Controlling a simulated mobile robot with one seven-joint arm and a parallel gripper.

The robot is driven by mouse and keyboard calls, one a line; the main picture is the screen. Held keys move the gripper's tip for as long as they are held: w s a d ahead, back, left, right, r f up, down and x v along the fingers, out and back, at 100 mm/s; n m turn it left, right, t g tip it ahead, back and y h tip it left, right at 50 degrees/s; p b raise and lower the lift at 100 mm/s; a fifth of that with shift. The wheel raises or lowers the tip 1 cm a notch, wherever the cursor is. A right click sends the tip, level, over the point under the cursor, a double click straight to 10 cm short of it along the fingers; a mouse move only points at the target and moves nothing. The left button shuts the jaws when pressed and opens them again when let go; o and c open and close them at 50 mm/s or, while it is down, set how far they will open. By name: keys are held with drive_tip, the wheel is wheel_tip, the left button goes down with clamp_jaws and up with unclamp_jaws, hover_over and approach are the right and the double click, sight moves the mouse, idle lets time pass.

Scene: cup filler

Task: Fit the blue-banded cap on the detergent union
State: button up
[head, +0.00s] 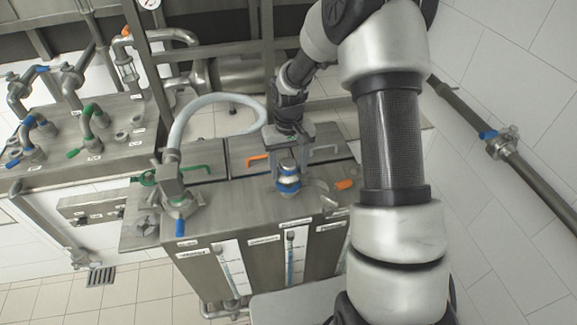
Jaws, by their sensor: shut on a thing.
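The blue-banded cap (288,178) is a small silver piece with a blue band, at the middle of the steel tank top. My gripper (287,163) comes down from above and is shut on the cap's upper part. The cap looks upright and sits at or just above a metal fitting near the front edge of the tank top. This fitting is mostly hidden under the cap, so I cannot tell whether it is the detergent union or whether the cap touches it.
A pale hose (190,106) curves to a valve fitting (171,182) on the left. An orange handle (257,157) and a green handle (195,169) stand behind. An orange-tipped lever (344,185) is close on the right. Labelled sight gauges (290,262) line the front face.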

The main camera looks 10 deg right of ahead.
drive_tip(key=shift+f+b, duration=1.2)
drive_tip(key=shift+f, duration=0.3)
drive_tip(key=o, duration=1.4)
wheel_tip(320, 180, up, 17)
wheel_tip(320, 180, up, 6)
drive_tip(key=f+p, duration=0.1)
drive_tip(key=p, duration=0.3)
hover_over(288, 173)
drive_tip(key=w, duration=0.2)
drive_tip(key=shift+w+d+r, duration=0.15)
drive_tip(key=shift+d+r, duration=0.1)
drive_tip(key=shift+d, duration=0.1)
